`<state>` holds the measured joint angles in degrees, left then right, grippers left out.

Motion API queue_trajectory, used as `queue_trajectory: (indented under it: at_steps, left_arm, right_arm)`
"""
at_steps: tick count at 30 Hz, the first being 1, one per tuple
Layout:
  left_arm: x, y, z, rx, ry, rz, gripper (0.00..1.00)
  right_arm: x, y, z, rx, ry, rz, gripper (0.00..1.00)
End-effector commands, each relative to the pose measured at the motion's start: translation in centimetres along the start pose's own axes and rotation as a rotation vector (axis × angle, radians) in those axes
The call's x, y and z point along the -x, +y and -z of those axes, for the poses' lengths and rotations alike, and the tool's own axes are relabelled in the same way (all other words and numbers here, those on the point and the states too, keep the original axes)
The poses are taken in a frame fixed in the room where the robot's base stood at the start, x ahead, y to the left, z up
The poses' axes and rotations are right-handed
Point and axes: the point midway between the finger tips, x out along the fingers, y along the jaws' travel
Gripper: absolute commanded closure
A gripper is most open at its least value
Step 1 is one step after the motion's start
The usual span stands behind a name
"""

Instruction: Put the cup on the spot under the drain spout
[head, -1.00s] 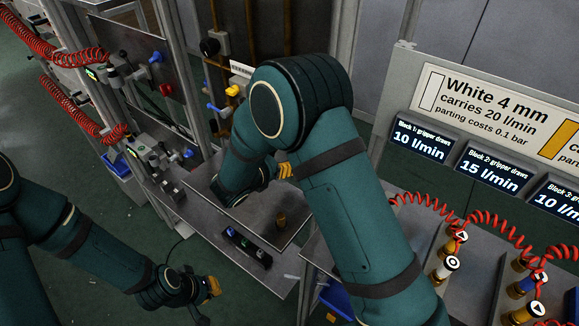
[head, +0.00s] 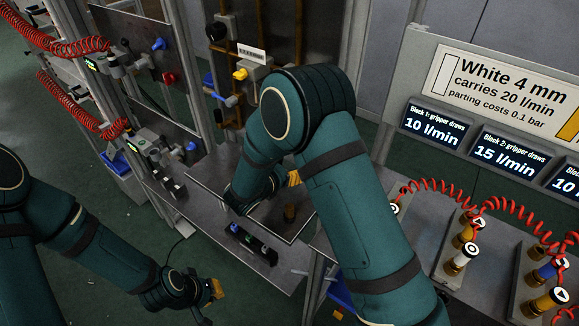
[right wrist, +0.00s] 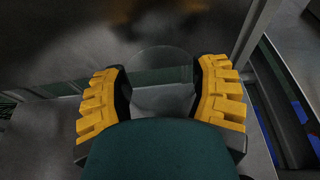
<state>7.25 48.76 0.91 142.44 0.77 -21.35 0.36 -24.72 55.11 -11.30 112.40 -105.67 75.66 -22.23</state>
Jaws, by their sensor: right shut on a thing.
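My right gripper (right wrist: 163,100) is shut on a clear cup (right wrist: 162,62), whose round outline shows faintly between the yellow fingers in the right wrist view. In the head view the right gripper (head: 294,178) is mostly hidden behind my own arm, with one yellow finger showing above a grey metal shelf (head: 268,222). I cannot make out the cup there. Neither the drain spout nor the marked spot can be told clearly. My left gripper (head: 214,289) hangs low at the bottom left, away from the shelf, and its opening cannot be made out.
Pipes with a yellow-knobbed valve (head: 241,74) rise behind. Right are a sign (head: 495,85) and fittings with red coiled hoses.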

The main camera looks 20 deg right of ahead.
Motion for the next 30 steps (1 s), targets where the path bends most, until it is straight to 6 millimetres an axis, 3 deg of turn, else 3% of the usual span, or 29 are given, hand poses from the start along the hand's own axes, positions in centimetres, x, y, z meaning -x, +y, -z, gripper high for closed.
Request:
queue_trajectory:
  at_steps: [1, 2, 4, 5, 17, 30]
  left_arm:
    - [-0.3, -0.1, -0.1, 0.0, -0.002, 0.0, 1.0]
    - [-0.3, -0.1, -0.1, 0.0, -0.002, 0.0, 1.0]
    - [-0.2, -0.1, -0.1, 0.0, -0.002, 0.0, 1.0]
    - [-0.2, -0.1, -0.1, 0.0, -0.002, 0.0, 1.0]
    - [0.3, 0.1, 0.1, 0.001, 0.002, 0.001, 1.0]
    - [0.3, 0.1, 0.2, 0.002, 0.003, 0.001, 1.0]
  right_arm:
    - [-0.1, 0.0, 0.3, 0.0, 0.0, 0.0, 0.76]
    - [-0.1, 0.0, 0.3, 0.0, 0.0, 0.0, 0.3]
    - [-0.1, 0.0, 0.2, 0.0, 0.0, 0.0, 0.05]
    - [-0.1, 0.0, 0.2, 0.0, 0.0, 0.0, 0.0]
    - [0.3, 0.1, -0.3, 0.0, 0.0, -0.002, 0.0]
    - [8.8, 0.1, -0.2, 0.0, 0.0, -0.004, 0.0]
